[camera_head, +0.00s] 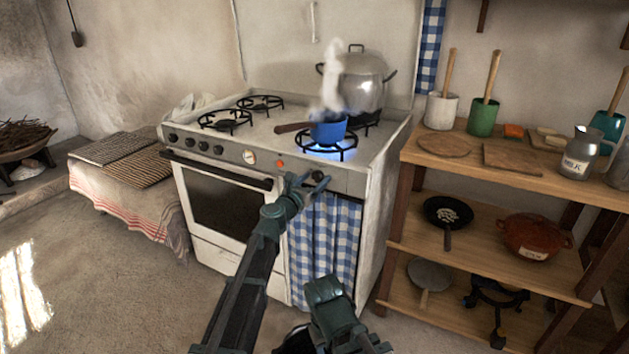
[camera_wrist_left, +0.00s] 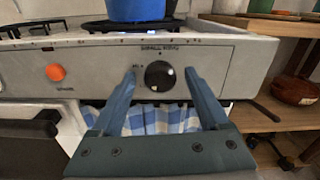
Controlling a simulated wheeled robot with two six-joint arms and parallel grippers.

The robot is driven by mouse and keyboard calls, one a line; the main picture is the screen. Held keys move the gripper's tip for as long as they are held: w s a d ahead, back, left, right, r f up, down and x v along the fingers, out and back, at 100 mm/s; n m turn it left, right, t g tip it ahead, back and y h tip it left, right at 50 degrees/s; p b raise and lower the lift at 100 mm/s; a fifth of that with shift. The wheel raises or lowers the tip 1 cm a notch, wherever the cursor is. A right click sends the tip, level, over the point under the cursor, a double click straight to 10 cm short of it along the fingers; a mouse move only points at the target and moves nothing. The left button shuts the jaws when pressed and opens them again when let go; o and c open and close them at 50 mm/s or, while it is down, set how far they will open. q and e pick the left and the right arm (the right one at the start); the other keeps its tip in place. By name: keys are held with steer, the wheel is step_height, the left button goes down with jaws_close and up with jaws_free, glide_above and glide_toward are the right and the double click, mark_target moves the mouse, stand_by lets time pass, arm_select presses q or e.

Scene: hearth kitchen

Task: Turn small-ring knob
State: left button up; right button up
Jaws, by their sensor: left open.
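The small-ring knob (camera_wrist_left: 159,76) is a round black knob on the stove's front panel, under the label "SMALL RING". It also shows in the head view (camera_head: 318,176). My left gripper (camera_wrist_left: 160,73) is open, with one finger to the left of the knob and one to the right. Small gaps show between the fingers and the knob; I cannot tell how deep they reach past it. In the head view the gripper (camera_head: 306,183) is at the panel's right part. A blue flame (camera_head: 322,151) burns under a steaming blue saucepan (camera_head: 329,131).
An orange button (camera_wrist_left: 55,72) is left of the knob. A large steel pot (camera_head: 362,85) stands behind the saucepan. The oven door handle (camera_head: 215,171) sticks out on the left. A blue checked curtain (camera_head: 322,240) hangs below. A wooden shelf (camera_head: 490,168) stands to the right.

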arm_select(q)
jaws_close()
stand_by(0.4)
